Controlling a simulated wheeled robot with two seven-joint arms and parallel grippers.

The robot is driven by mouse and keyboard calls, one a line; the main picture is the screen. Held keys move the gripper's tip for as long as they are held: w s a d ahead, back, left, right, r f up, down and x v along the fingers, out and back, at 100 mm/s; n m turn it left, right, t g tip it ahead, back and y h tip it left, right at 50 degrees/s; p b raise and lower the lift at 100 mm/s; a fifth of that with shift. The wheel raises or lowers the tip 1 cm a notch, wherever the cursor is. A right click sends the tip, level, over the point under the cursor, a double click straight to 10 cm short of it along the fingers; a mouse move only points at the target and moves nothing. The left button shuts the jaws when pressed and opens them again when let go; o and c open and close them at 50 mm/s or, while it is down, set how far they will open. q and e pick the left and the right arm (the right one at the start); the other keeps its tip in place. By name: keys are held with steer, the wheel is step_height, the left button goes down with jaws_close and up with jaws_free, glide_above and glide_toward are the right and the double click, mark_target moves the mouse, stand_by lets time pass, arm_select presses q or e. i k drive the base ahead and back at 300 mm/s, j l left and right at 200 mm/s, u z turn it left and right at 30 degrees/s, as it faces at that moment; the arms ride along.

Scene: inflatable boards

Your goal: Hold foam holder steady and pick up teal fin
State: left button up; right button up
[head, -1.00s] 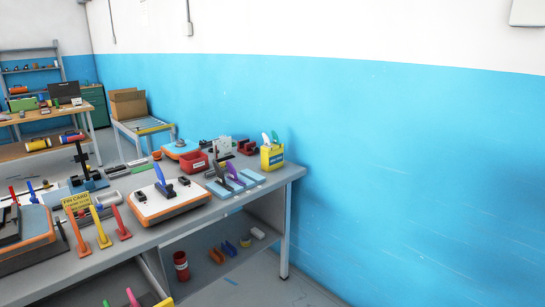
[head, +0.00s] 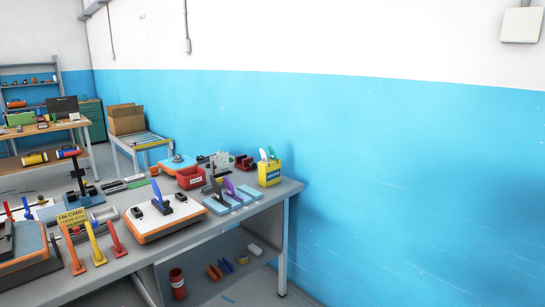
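A light blue foam holder (head: 246,194) lies near the right end of the grey workbench. A dark grey fin (head: 216,187) and a purple fin (head: 229,187) stand upright in it. Behind it to the right, a yellow box (head: 270,175) holds fins upright. One of these looks green to teal (head: 262,154), and a paler one (head: 271,152) stands beside it. Their lower parts are hidden in the box. Neither of my grippers is in view.
A white-and-orange board (head: 145,221) with an upright blue fin (head: 157,194) lies left of the holder. A red bin (head: 190,178) stands behind it. Red, yellow and orange fins stand at front left near a yellow card (head: 72,217). The foam holder's front right side is clear.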

mark_target(272, 154)
steer(key=i+l+u, duration=0.25)
steer(key=i+l, duration=0.4)
steer(key=i+l+u, duration=0.3)
steer(key=i+l, duration=0.45)
steer(key=l, duration=0.1)
